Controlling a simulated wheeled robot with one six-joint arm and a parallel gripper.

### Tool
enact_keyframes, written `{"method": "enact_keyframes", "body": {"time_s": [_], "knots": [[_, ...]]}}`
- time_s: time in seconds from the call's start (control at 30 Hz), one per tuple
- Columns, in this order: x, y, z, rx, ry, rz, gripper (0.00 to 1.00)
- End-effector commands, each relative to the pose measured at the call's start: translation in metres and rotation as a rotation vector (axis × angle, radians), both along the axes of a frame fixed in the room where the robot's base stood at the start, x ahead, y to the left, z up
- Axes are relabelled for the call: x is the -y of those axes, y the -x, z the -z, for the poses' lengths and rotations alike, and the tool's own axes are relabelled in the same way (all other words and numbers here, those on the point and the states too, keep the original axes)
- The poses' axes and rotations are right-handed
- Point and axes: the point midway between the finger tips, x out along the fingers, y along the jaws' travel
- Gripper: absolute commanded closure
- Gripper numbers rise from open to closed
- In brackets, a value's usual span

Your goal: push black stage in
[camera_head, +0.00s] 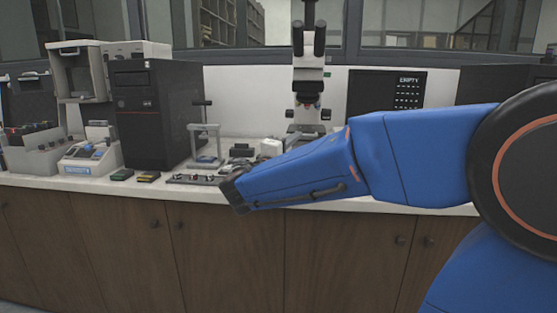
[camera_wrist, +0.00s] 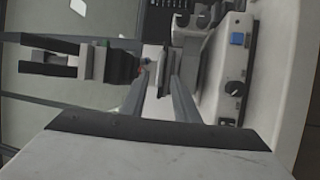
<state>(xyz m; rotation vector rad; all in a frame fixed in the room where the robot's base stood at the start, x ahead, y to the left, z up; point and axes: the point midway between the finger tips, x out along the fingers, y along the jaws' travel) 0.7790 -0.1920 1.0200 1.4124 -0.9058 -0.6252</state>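A white microscope (camera_head: 308,75) stands on the counter in the head view. Its dark stage (camera_head: 307,113) is small there, and my blue arm hides part of the base. The wrist view shows the microscope turned sideways, with the stage (camera_wrist: 156,68) as a dark plate edge between the objectives and the white base (camera_wrist: 210,85). My gripper (camera_wrist: 162,74) shows there as two grey fingers, apart, with their tips close to the stage. I cannot tell whether they touch it. Nothing is clearly held. In the head view the fingers cannot be made out.
A black tower (camera_head: 155,115) and a small stand (camera_head: 205,145) are on the counter to the left. A low tray of small parts (camera_head: 195,179) lies near the front edge. A dark panel (camera_head: 387,92) is on the back wall. My arm covers the counter front at right.

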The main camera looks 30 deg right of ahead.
Motion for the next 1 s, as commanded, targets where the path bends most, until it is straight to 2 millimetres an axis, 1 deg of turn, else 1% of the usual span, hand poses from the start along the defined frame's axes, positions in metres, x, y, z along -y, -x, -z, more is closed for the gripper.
{"method": "enact_keyframes", "body": {"time_s": [0.03,0.1,0.6,0.8,1.0], "knots": [[-0.007,0.003,0.001,0.000,-0.001,-0.004,0.72],[-0.014,0.009,0.002,0.000,-0.001,-0.003,0.72],[-0.064,0.041,0.012,0.001,0.000,-0.004,0.72],[-0.077,0.050,0.014,0.001,0.001,-0.002,0.72],[-0.081,0.053,0.015,0.001,0.000,-0.001,0.72]]}}
